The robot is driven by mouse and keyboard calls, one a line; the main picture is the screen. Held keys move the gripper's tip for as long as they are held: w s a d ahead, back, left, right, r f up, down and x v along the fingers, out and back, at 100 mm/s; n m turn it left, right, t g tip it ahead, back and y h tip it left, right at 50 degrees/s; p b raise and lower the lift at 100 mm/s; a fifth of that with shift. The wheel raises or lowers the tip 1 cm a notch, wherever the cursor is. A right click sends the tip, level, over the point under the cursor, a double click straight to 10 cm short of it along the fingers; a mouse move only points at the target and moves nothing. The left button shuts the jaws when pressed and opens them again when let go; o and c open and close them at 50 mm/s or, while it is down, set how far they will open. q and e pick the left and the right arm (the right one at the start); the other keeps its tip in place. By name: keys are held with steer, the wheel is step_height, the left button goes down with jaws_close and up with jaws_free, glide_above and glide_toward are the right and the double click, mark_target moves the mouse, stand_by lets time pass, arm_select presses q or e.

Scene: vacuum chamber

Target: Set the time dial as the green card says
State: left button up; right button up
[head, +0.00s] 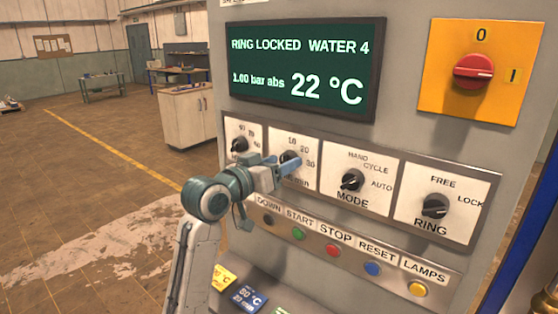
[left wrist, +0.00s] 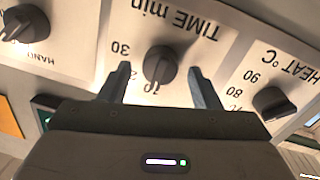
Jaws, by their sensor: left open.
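The black time dial (head: 290,158) is on a white plate marked 10, 20, 30 min. In the left wrist view the time dial (left wrist: 160,66) appears upside down, under the words TIME min. My left gripper (head: 284,167) is open at this dial; its two fingers (left wrist: 160,80) stand on either side of the knob with gaps showing. The number the dial points to is unclear. The green card (head: 281,311) shows only as a sliver at the bottom edge of the head view, its text cut off. My right gripper is not in view.
The heat dial (head: 239,145) is left of the time dial; the mode dial (head: 352,180) and ring dial (head: 435,206) are right. Buttons, including start (head: 298,233) and stop (head: 333,250), sit below. A display (head: 305,70) above reads RING LOCKED. Blue (head: 248,298) and yellow (head: 223,278) cards lie below.

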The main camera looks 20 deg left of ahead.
arm_select(q)
steer(key=c, duration=1)
steer(key=shift+m, duration=0.3)
steer(key=m, duration=0.3)
steer(key=shift+r+m, duration=0.1)
steer(key=shift+m, duration=0.2)
steer(key=shift+d+m+y, duration=0.1)
steer(key=shift+m+y, duration=0.2)
steer(key=shift+m, duration=1.8)
steer(key=o, duration=1)
